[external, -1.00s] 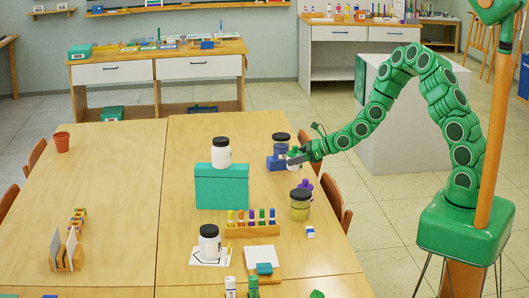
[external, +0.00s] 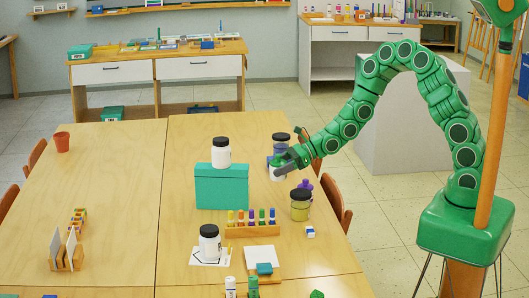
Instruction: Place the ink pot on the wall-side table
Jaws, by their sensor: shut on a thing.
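A table with white drawers (external: 112,72) stands against the back wall. Another desk with white drawers (external: 341,33) stands at the back right wall. I cannot tell which one is the wall-side table.
Close to my gripper are a dark-lidded jar (external: 281,142), a yellowish jar (external: 300,205) and a teal box (external: 221,187) with a white jar (external: 221,152) on it. A grey block (external: 400,125) stands on the floor behind my arm. The big table's left side (external: 115,185) is mostly clear.

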